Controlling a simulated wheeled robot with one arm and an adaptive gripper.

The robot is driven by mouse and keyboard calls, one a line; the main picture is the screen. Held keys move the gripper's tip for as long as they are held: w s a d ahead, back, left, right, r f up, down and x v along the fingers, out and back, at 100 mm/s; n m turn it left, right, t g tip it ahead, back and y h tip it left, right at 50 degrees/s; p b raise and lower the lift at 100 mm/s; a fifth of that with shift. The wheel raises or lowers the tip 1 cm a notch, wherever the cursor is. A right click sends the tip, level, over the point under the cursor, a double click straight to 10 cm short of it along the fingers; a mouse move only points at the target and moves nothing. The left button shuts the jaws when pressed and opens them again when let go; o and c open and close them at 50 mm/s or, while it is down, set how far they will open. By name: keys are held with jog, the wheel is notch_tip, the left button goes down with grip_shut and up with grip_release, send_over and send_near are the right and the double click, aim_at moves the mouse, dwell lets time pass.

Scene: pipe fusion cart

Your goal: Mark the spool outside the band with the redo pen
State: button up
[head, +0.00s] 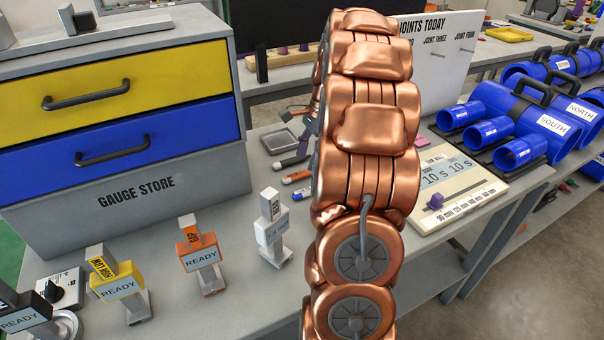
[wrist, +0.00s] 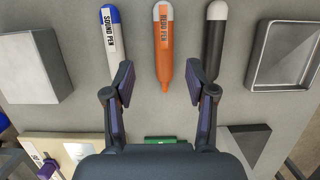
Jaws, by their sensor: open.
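The orange redo pen (wrist: 163,50) lies on the grey bench in the wrist view, white end away from me and tip towards me. My gripper (wrist: 160,83) is open, with a finger on either side of the pen's tip end and a gap on both sides. In the head view the redo pen (head: 296,177) shows left of my copper arm, which hides most of my gripper. Several short blue cylinders (head: 490,131) lie on dark stands at the right; I cannot tell whether these are the spools, and no band is readable.
The blue-ended sound pen (wrist: 112,35) and a black pen (wrist: 215,45) flank the redo pen. A grey tray (wrist: 285,55) and a pale block (wrist: 28,68) stand further out.

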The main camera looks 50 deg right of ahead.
aim_at(303, 172)
jog(key=shift+p+x, duration=0.45)
jog(key=shift+x, duration=1.85)
jog(key=shift+w+d, duration=0.15)
jog(key=c, duration=1)
